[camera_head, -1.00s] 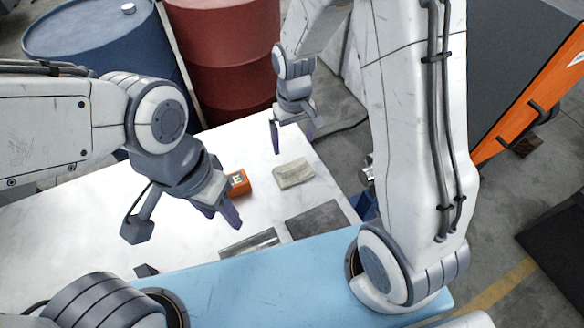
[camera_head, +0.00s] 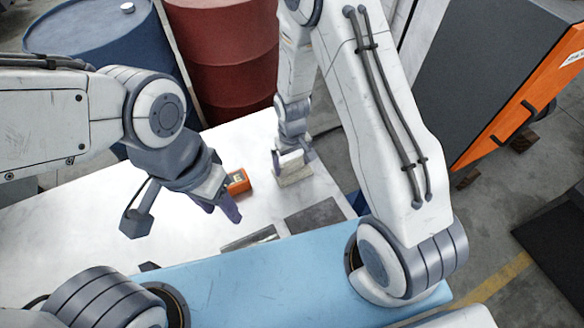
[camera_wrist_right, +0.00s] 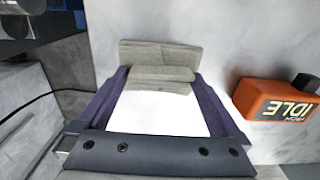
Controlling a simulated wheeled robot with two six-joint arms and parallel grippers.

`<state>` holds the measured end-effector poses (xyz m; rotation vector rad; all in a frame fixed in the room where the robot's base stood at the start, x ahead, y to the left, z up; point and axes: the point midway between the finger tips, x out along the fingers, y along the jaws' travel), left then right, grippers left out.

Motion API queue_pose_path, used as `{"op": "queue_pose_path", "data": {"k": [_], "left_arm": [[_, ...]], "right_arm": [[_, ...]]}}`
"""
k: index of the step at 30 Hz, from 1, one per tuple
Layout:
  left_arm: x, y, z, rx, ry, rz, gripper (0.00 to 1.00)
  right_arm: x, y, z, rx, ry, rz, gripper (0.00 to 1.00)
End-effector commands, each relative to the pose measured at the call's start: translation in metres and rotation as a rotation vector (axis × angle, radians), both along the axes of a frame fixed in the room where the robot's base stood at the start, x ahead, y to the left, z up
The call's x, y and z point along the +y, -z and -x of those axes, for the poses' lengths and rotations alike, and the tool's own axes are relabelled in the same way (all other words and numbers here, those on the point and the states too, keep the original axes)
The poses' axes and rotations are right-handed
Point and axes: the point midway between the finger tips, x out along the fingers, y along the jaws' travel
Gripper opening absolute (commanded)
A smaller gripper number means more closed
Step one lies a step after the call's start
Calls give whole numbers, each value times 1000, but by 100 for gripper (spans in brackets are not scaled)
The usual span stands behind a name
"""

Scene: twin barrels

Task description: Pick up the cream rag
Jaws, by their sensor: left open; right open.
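The cream rag (camera_head: 296,177) lies folded on the white table, partly hidden behind my right gripper in the head view. In the right wrist view the rag (camera_wrist_right: 160,58) lies ahead of my right gripper (camera_wrist_right: 163,90), between the lines of its two purple fingers. That gripper (camera_head: 294,165) is open, empty and low over the rag; I cannot tell whether its tips touch the cloth. My left gripper (camera_head: 222,200) is open and empty, above the table to the left of the rag.
An orange box marked IDLE (camera_wrist_right: 278,106) stands beside the rag; it also shows in the head view (camera_head: 238,182). A dark grey flat plate (camera_head: 314,216) and a metallic piece (camera_head: 250,239) lie nearer. Red (camera_head: 225,60) and blue barrels (camera_head: 95,45) stand behind the table.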

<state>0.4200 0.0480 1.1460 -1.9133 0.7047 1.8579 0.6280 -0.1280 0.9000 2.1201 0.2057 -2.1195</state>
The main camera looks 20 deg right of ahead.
Motion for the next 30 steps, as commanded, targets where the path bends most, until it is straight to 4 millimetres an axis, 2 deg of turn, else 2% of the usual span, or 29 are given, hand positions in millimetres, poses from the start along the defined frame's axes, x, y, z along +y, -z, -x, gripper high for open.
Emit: {"op": "queue_pose_path", "data": {"k": [4,5,9,11,22,26,30], "left_arm": [[0,0,0,0,0,0,50],[0,0,0,0,0,0,50],[0,0,0,0,0,0,50],[0,0,0,0,0,0,50],[0,3,0,0,0,0,50],[0,7,0,0,0,0,50],[0,14,0,0,1,0,50]], "right_arm": [[0,0,0,0,0,0,100],[0,0,0,0,0,0,92],[0,0,0,0,0,0,39],[0,0,0,0,0,0,21],[0,-6,-1,-2,0,0,21],[0,-19,-1,-5,0,-1,21],[-1,-44,-1,-7,1,-1,21]]}}
